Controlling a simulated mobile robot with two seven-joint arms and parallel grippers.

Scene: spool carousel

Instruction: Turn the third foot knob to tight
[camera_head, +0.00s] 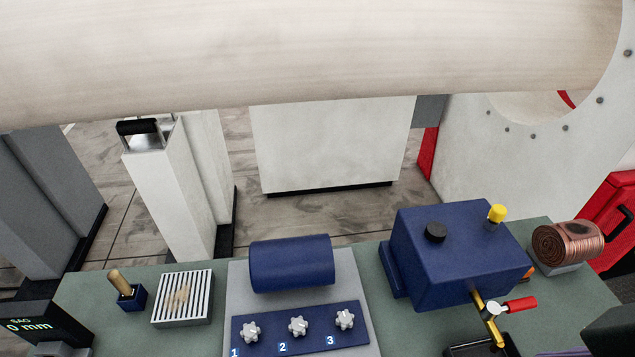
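The third foot knob (345,319) is a light grey star-shaped knob at the right end of a blue panel (303,345), beside the label 3. The second knob (298,326) and the first knob (250,332) sit to its left on the same panel, beside labels 2 and 1. No tight or loose marking can be read at the knobs. Neither of my grippers is in view, and nothing covers the knobs.
A blue cylinder (292,263) lies just behind the panel. To the right stand a blue box (455,260) with a brass tap and red handle (520,305), and a copper coil (567,247). A slatted tray (182,298) and brush holder (132,298) are left. A large pale roll (300,50) hangs above.

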